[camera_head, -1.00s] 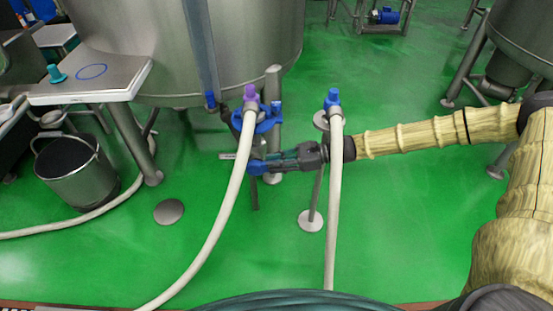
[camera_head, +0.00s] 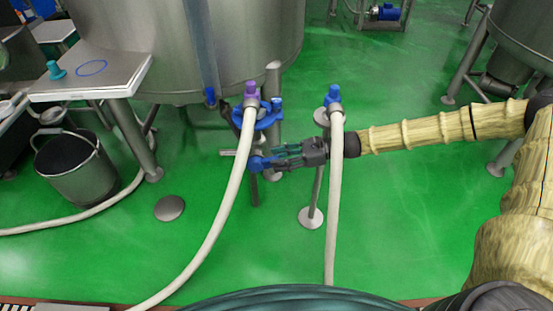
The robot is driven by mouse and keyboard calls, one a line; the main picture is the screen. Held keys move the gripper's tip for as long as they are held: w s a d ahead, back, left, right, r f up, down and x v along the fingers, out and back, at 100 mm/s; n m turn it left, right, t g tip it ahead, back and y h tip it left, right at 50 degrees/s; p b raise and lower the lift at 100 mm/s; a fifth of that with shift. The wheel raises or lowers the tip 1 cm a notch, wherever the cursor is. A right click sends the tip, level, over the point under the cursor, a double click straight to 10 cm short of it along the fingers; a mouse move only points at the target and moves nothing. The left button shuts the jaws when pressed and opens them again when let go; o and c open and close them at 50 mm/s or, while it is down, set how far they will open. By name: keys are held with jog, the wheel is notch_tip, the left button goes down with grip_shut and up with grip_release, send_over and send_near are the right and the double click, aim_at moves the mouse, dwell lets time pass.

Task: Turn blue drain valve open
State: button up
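The blue drain valve handle (camera_head: 262,163) sits low in front of the big steel tank, below a blue clamp fitting (camera_head: 266,118) and beside a short grey pipe end. My gripper (camera_head: 276,156) reaches in from the right, behind the pale hose with the blue top. Its dark teal fingers point left, and their tips are at the right end of the blue handle. The tips are small and overlap the handle in the picture. I cannot tell whether they touch or grip it.
A pale hose with a purple top (camera_head: 228,187) hangs just left of the valve. Another pale hose with a blue top (camera_head: 336,190) crosses in front of my wrist. A steel bucket (camera_head: 84,180) stands left. Green floor (camera_head: 420,220) is clear at right.

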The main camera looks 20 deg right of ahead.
jog(key=v, duration=1)
jog(key=shift+d, duration=0.35)
jog(key=shift+s, duration=0.1)
jog(key=shift+c, duration=0.3)
jog(key=c, duration=0.3)
jog(key=f+y+b, duration=0.1)
jog(key=f+b, duration=0.1)
jog(key=f, duration=0.1)
jog(key=a+f+g+y+b, duration=0.1)
jog(key=f+b, duration=0.1)
jog(key=b, duration=0.1)
jog(key=s+a+f+y+b, duration=0.1)
jog(key=f+b, duration=0.1)
jog(key=f, duration=0.1)
jog(key=shift+f+n+b, duration=0.3)
grip_shut()
notch_tip(320, 180, down, 9)
jog(key=w+t+y+b, duration=0.1)
jog(key=t+y+b, duration=0.1)
jog(key=y+b, duration=0.45)
jog(key=w+a+r+t+b, duration=0.1)
jog(key=w+a+r+b, duration=0.2)
jog(key=a+r+b, duration=0.5)
jog(key=shift+h, duration=0.45)
